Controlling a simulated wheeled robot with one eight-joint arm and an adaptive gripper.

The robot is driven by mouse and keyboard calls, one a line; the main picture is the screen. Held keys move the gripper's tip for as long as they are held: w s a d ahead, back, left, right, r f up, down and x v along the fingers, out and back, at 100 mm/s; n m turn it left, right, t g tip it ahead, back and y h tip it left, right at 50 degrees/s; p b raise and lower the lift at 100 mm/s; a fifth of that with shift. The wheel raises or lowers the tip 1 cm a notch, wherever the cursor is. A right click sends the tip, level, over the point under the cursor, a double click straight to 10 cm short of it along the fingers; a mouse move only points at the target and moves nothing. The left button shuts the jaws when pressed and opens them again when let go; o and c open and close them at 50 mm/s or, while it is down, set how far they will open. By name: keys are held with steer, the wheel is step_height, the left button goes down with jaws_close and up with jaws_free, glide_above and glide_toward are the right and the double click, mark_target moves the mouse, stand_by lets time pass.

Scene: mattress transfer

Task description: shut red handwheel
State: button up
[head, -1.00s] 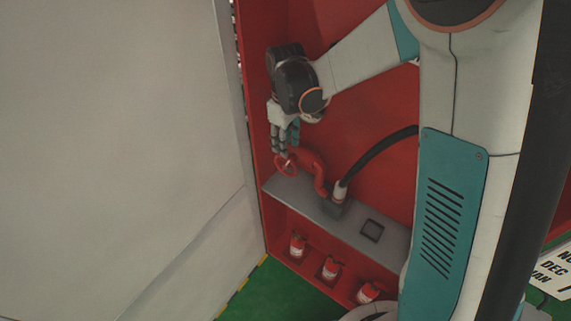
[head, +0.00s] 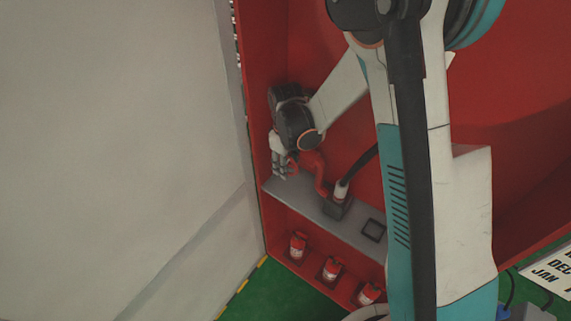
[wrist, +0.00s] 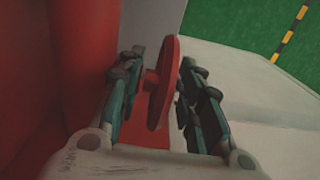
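The red handwheel (wrist: 164,85) stands edge-on between the two fingers of my gripper (wrist: 161,68) in the wrist view. The fingers are spread apart. The right finger is close to the wheel's rim; I cannot tell whether it touches. The left finger is on the side of the wheel's hub, with a gap to the disc. In the head view my gripper (head: 281,172) points down beside the red pipe (head: 315,166), and the handwheel (head: 293,167) shows only partly.
The pipe stands on a grey shelf (head: 355,234) in a red cabinet, next to a black hose fitting (head: 336,206). Several red extinguishers (head: 331,268) sit on the lower shelf. A large pale panel (head: 110,150) is to the left of the cabinet.

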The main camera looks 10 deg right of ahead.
jaws_close()
steer(key=shift+f+g+h+b, duration=0.1)
steer(key=shift+g+h+b, duration=0.3)
jaws_free()
